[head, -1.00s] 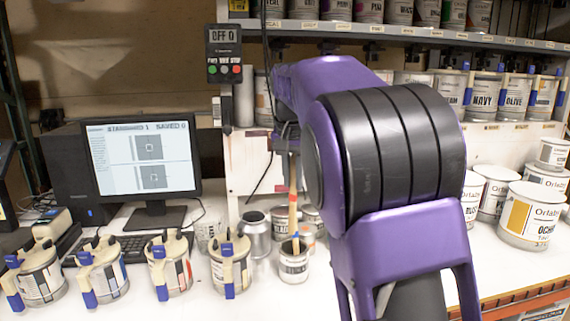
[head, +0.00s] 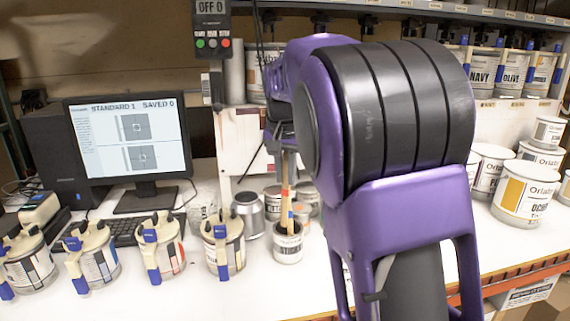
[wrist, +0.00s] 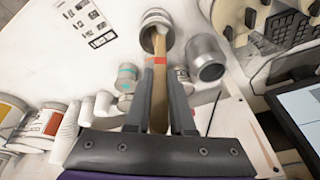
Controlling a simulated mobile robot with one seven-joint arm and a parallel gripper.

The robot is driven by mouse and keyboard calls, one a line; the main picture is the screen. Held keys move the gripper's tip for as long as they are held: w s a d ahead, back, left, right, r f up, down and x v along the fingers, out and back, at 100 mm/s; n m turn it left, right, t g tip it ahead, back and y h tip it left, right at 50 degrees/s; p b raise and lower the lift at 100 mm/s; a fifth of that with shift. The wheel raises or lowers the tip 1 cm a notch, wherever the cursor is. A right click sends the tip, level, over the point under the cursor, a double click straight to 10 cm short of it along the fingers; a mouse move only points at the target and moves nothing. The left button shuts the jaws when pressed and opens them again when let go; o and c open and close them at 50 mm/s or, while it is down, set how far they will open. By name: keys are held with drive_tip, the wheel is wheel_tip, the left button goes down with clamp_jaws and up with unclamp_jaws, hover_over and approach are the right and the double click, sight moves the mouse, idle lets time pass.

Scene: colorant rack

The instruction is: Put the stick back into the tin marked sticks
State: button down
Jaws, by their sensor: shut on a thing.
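The wooden stick (head: 284,204) with a red band stands nearly upright in the head view. Its lower end is inside the mouth of a small open tin (head: 288,253) with a dark label band, whose wording I cannot read. My gripper (head: 283,146) is shut on the upper part of the stick, above the tin, partly hidden by my arm. In the wrist view, the two fingers (wrist: 162,88) close around the stick (wrist: 159,95), which reaches to the tin (wrist: 156,20). How deep the stick goes is hidden.
A bare metal can (head: 250,215) stands close left of the tin; it also shows in the wrist view (wrist: 207,58). Larger paint tins (head: 525,195) are at right.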

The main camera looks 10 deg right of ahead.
sight(285, 202)
drive_tip(key=shift+s+a+b+x, duration=0.1)
drive_tip(key=shift+s+b+x, duration=0.1)
drive_tip(key=shift+b+x, duration=0.95)
drive_tip(key=shift+s+a+b+x, duration=0.15)
drive_tip(key=shift+b+x, duration=0.25)
drive_tip(key=shift+x, duration=1.3)
drive_tip(key=shift+s+a+b+x, duration=0.1)
drive_tip(key=shift+s+b+x, duration=0.1)
drive_tip(key=shift+b+x, duration=0.95)
drive_tip(key=shift+w+f+p, duration=0.1)
drive_tip(key=shift+f+p, duration=0.25)
drive_tip(key=shift+f, duration=0.1)
drive_tip(key=c, duration=0.7)
unclamp_jaws()
drive_tip(key=p+v, duration=0.2)
drive_tip(key=v, duration=1.5)
drive_tip(key=shift+r+p, duration=0.2)
drive_tip(key=shift+p, duration=0.1)
